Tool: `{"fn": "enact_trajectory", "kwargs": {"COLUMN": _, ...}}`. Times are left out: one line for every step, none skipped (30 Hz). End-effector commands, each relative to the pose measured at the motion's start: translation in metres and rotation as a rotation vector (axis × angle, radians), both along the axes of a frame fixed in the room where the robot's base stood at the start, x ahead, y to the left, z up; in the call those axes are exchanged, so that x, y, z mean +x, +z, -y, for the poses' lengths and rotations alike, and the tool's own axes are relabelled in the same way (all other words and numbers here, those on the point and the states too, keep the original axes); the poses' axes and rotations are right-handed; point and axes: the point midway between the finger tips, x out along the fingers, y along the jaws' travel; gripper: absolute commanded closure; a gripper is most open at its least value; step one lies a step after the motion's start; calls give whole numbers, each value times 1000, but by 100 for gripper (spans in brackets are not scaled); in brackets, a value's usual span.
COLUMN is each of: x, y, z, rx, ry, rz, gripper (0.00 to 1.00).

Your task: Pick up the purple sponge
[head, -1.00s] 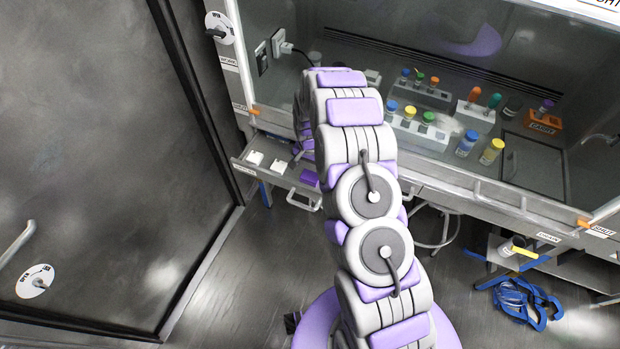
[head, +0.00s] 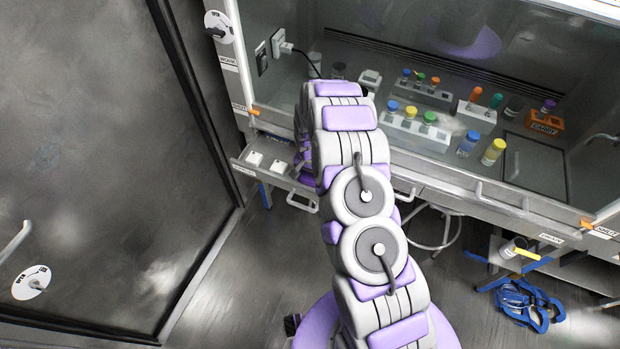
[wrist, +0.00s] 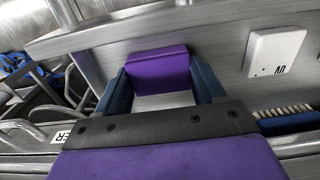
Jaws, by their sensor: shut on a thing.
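The purple sponge (wrist: 158,70) is a block in the upper middle of the wrist view, between the two dark blue fingers of my gripper (wrist: 162,78). My gripper is shut on it. The sponge is at the open metal drawer (wrist: 215,30); I cannot tell whether it still touches the drawer floor. In the head view the drawer (head: 262,180) is pulled out below the left end of the hood. My arm hides most of the gripper there, and I cannot make out the sponge clearly.
A white box marked UV (wrist: 275,52) and a blue brush with pale bristles (wrist: 285,120) lie right of the gripper. Racks with coloured-cap tubes (head: 418,128) stand in the hood. A dark door (head: 90,150) is at left.

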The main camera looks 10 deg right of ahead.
Motion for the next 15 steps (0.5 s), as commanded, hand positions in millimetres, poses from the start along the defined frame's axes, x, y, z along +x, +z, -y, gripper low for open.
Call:
{"fn": "enact_trajectory", "kwargs": {"x": 0, "y": 0, "z": 0, "rx": 0, "ry": 0, "rz": 0, "gripper": 47}}
{"fn": "enact_trajectory", "kwargs": {"x": 0, "y": 0, "z": 0, "rx": 0, "ry": 0, "rz": 0, "gripper": 50}}
{"fn": "enact_trajectory", "kwargs": {"x": 0, "y": 0, "z": 0, "rx": 0, "ry": 0, "rz": 0, "gripper": 54}}
{"fn": "enact_trajectory", "kwargs": {"x": 0, "y": 0, "z": 0, "rx": 0, "ry": 0, "rz": 0, "gripper": 57}}
{"fn": "enact_trajectory", "kwargs": {"x": 0, "y": 0, "z": 0, "rx": 0, "ry": 0, "rz": 0, "gripper": 59}}
{"fn": "enact_trajectory", "kwargs": {"x": 0, "y": 0, "z": 0, "rx": 0, "ry": 0, "rz": 0, "gripper": 60}}
{"fn": "enact_trajectory", "kwargs": {"x": 0, "y": 0, "z": 0, "rx": 0, "ry": 0, "rz": 0, "gripper": 60}}
{"fn": "enact_trajectory", "kwargs": {"x": 0, "y": 0, "z": 0, "rx": 0, "ry": 0, "rz": 0, "gripper": 60}}
{"fn": "enact_trajectory", "kwargs": {"x": 0, "y": 0, "z": 0, "rx": 0, "ry": 0, "rz": 0, "gripper": 60}}
{"fn": "enact_trajectory", "kwargs": {"x": 0, "y": 0, "z": 0, "rx": 0, "ry": 0, "rz": 0, "gripper": 60}}
{"fn": "enact_trajectory", "kwargs": {"x": 0, "y": 0, "z": 0, "rx": 0, "ry": 0, "rz": 0, "gripper": 60}}
{"fn": "enact_trajectory", "kwargs": {"x": 0, "y": 0, "z": 0, "rx": 0, "ry": 0, "rz": 0, "gripper": 60}}
{"fn": "enact_trajectory", "kwargs": {"x": 0, "y": 1, "z": 0, "rx": 0, "ry": 0, "rz": 0, "gripper": 60}}
{"fn": "enact_trajectory", "kwargs": {"x": 0, "y": 2, "z": 0, "rx": 0, "ry": 0, "rz": 0, "gripper": 60}}
{"fn": "enact_trajectory", "kwargs": {"x": 0, "y": 5, "z": 0, "rx": 0, "ry": 0, "rz": 0, "gripper": 60}}
